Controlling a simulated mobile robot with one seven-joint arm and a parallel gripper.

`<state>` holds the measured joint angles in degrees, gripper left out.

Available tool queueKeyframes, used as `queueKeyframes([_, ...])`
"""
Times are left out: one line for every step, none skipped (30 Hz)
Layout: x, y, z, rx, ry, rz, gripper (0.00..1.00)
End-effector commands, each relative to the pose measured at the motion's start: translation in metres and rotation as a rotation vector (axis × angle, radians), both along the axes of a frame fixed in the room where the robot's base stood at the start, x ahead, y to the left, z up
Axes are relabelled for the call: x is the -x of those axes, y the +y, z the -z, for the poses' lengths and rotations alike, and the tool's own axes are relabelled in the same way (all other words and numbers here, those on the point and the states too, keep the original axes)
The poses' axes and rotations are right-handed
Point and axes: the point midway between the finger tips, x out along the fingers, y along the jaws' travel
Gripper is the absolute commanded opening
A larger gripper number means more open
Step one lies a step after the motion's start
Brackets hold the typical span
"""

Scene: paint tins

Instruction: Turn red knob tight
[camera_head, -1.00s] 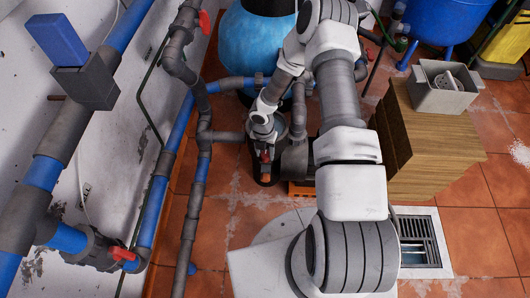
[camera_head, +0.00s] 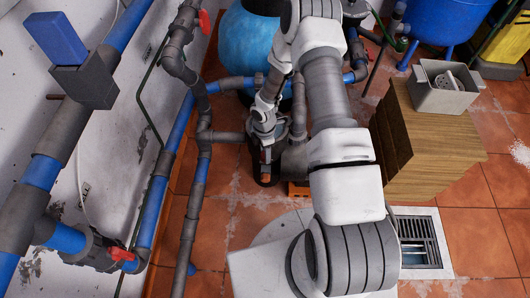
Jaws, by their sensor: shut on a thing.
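My gripper (camera_head: 264,146) points down at the dark pump housing (camera_head: 265,177) on the floor, below the light-blue tank. It is shut on the red knob (camera_head: 263,156) there. Only a small piece of red shows beside the fingers; my gripper and wrist hide the rest. I cannot tell how tight the knob is. A small orange-red part (camera_head: 266,178) shows just below the fingers.
Grey and blue pipes (camera_head: 195,180) run close on the left, with red valve handles (camera_head: 204,21) (camera_head: 122,254). A wooden box (camera_head: 425,130) bearing a grey bin (camera_head: 445,88) stands right. A floor grate (camera_head: 420,240) lies in front of it.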

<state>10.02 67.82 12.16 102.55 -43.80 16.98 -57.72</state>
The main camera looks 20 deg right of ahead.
Motion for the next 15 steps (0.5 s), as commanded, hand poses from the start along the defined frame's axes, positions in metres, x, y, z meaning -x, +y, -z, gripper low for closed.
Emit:
queueKeyframes([-0.0007,-0.0004,-0.0004,0.002,-0.001,0.045,0.00])
queueKeyframes([-0.0006,-0.0005,-0.0004,0.002,-0.001,0.074,0.00])
queueKeyframes([-0.0007,-0.0008,-0.0004,0.001,-0.001,0.111,0.00])
queueKeyframes([-0.0008,-0.0009,-0.0004,0.002,-0.001,0.141,0.00])
queueKeyframes([-0.0009,-0.0010,-0.0004,0.002,-0.001,0.169,0.00])
queueKeyframes([-0.0010,-0.0009,-0.0004,0.001,-0.002,0.207,0.00])
queueKeyframes([-0.0010,-0.0008,-0.0004,0.000,-0.002,0.236,0.00])
queueKeyframes([-0.0011,-0.0008,-0.0004,0.001,-0.002,0.263,0.00])
queueKeyframes([-0.0011,-0.0008,-0.0004,0.001,-0.002,0.302,0.00])
queueKeyframes([-0.0010,-0.0009,-0.0003,0.001,-0.002,0.329,0.00])
queueKeyframes([-0.0010,-0.0009,-0.0003,0.001,-0.001,0.357,0.00])
queueKeyframes([-0.0009,-0.0011,-0.0003,0.002,-0.001,0.393,0.00])
queueKeyframes([-0.0008,-0.0011,-0.0003,0.002,-0.001,0.420,0.00])
queueKeyframes([-0.0008,-0.0012,-0.0002,0.002,-0.001,0.446,0.00])
queueKeyframes([-0.0007,-0.0012,-0.0002,0.001,-0.001,0.479,0.00])
